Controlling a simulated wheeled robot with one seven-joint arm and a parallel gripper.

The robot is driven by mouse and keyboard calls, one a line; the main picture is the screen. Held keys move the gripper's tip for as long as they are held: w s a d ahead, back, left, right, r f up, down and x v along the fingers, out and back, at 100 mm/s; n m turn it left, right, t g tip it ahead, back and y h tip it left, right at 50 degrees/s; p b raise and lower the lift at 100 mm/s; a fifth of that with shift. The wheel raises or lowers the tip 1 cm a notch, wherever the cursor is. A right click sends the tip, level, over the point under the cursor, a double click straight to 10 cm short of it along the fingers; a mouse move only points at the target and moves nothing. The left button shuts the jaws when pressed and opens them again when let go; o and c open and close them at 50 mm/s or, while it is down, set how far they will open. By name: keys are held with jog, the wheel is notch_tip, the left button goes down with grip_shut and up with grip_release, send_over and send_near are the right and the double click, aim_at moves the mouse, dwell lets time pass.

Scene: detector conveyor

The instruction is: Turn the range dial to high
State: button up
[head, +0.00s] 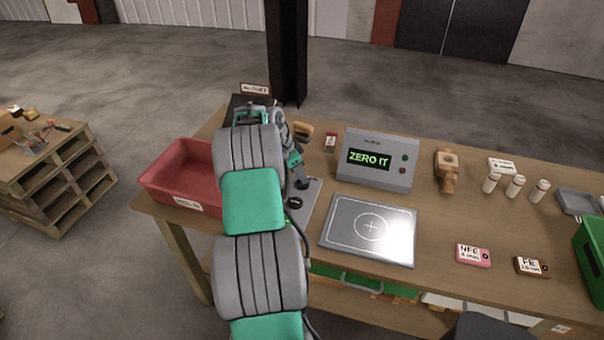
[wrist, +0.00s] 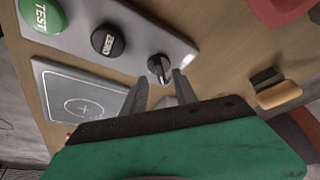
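The range dial (wrist: 159,67) is a black knob with a pale pointer mark on a grey control panel (wrist: 75,22). In the wrist view it lies just beyond and between my gripper's fingertips (wrist: 158,84). The fingers are apart, and I cannot tell whether they touch the knob. I cannot read any range marks around it. The same panel shows in the head view (head: 313,196), partly covered by my arm.
A black ZERO button (wrist: 108,40) and a green TEST button (wrist: 41,13) share the panel. A square plate with a cross (head: 345,215) lies beside it. A grey display box (head: 395,175) reads "ZERO IT". A red tray (head: 165,178) and an orange-handled brush (wrist: 279,95) are nearby.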

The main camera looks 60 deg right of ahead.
jog(key=shift+x, duration=1.25)
grip_shut()
jog(key=shift+w, duration=0.1)
